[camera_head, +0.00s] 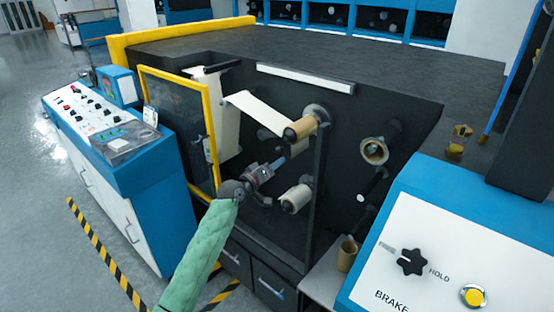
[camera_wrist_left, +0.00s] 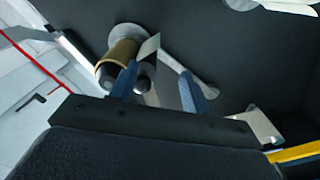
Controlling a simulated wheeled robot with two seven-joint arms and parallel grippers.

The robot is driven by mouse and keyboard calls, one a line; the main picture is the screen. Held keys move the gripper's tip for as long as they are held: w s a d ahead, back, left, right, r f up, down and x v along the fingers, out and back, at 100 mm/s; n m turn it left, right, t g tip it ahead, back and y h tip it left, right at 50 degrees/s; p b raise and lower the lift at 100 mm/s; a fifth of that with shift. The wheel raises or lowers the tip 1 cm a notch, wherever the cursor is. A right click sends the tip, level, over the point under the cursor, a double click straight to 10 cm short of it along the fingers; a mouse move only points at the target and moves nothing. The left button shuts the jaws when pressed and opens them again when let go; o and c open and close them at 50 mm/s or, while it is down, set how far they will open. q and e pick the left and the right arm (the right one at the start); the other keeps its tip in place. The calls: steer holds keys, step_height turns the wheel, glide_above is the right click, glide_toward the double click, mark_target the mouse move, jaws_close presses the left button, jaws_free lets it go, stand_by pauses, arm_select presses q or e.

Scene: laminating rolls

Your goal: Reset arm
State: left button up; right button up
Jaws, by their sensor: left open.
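My left arm comes in from the bottom in a green sleeve. Its gripper (camera_head: 290,152) is in front of the machine's dark face, between the upper and lower rolls. In the left wrist view the two blue fingers (camera_wrist_left: 157,74) are apart, with no object clearly held between them. The upper roll (camera_head: 300,129), tan with a pale web, sits on its spindle just above the fingertips. A brown roll (camera_wrist_left: 120,58) appears behind the left finger in the wrist view; contact cannot be told. A lower cream roll (camera_head: 295,199) is below the gripper. My right gripper is not in view.
A yellow-framed clear door (camera_head: 211,130) stands left of the gripper. A blue control console (camera_head: 108,140) is farther left. Another spindle with a tan core (camera_head: 375,151) is at right. A brake panel (camera_head: 440,262) fills the lower right. A tan tube (camera_head: 347,255) stands beside it.

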arm_select(q)
steer(key=a+f+m+g+y, duration=0.2)
steer(key=a+f+y, duration=0.1)
steer(key=f, duration=0.5)
steer(key=a+f+m+g+y, duration=0.1)
steer(key=a+f+m+y, duration=0.2)
steer(key=f, duration=0.5)
steer(key=s+a+f+g+y, duration=0.25)
steer(key=s+f, duration=0.45)
steer(key=f, duration=0.6)
steer(key=s+a+f+g+y, duration=0.1)
steer(key=s+a+f, duration=0.2)
steer(key=s+f, duration=0.7)
steer(key=s+f+g, duration=0.2)
steer(key=s+f, duration=0.7)
steer(key=s, duration=0.5)
steer(key=s+f+g, duration=0.2)
steer(key=s+f, duration=0.8)
steer(key=s, duration=0.5)
steer(key=s+f+g, duration=0.2)
steer(key=s+f, duration=0.7)
steer(key=s, duration=0.5)
steer(key=shift+s+f, duration=0.15)
steer(key=shift+f, duration=0.05)
